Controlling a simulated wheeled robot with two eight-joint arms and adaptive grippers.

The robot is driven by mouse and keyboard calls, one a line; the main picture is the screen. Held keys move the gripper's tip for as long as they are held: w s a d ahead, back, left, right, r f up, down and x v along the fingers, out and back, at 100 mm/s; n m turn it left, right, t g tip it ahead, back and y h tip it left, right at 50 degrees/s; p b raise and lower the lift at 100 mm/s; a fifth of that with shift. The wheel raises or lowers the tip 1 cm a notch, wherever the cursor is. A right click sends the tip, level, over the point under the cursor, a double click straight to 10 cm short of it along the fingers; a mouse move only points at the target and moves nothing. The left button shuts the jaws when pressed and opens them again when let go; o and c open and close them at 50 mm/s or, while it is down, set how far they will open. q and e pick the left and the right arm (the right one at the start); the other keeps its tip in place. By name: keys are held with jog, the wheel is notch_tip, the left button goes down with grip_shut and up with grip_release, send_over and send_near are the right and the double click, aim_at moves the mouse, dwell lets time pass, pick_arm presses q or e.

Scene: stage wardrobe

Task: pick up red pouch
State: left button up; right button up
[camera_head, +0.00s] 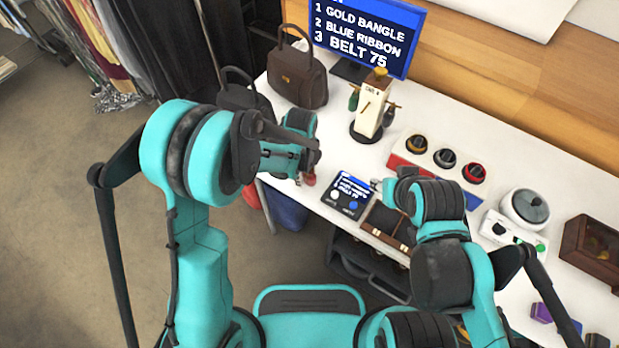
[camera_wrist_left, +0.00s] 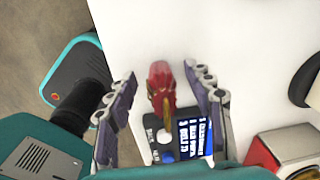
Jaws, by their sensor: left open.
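The small red pouch (camera_wrist_left: 160,78) with a gold-coloured part shows in the left wrist view, between the two fingers of my left gripper (camera_wrist_left: 160,74). Gaps show on both sides of it, and the fingers are apart. In the head view a bit of the red pouch (camera_head: 309,179) shows just below my left gripper (camera_head: 310,163), near the table's front edge. The arm hides the rest. My right arm reaches in from the right, its end (camera_head: 382,187) near the open wooden case; its finger state is unclear.
A small tablet (camera_head: 347,194) lies right of the pouch on the white table (camera_head: 330,129). Brown handbag (camera_head: 297,77), figure stand (camera_head: 371,105), monitor (camera_head: 370,32) and display of dark round items (camera_head: 445,158) stand behind. Red and blue bins (camera_head: 287,209) are below the front edge.

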pick_arm(q)
jog(key=shift+r, duration=0.1)
jog(key=c, duration=1.1)
jog(key=shift+c, duration=0.2)
notch_tip(320, 180, up, 4)
jog(key=shift+r+p, duration=0.2)
jog(key=shift+p, duration=0.95)
jog(key=s+d+r+p, duration=0.1)
jog(key=d+r, duration=0.1)
jog(key=d, duration=0.1)
jog(key=s+d+r+p, duration=0.1)
jog(key=s+d+r, duration=0.1)
jog(key=d, duration=0.2)
jog(key=s+d+r+p, duration=0.1)
jog(key=d+r, duration=0.1)
jog(key=d, duration=0.1)
jog(key=shift+s+d+r, duration=0.25)
jog(key=shift+d+r, duration=0.05)
jog(key=shift+d, duration=0.1)
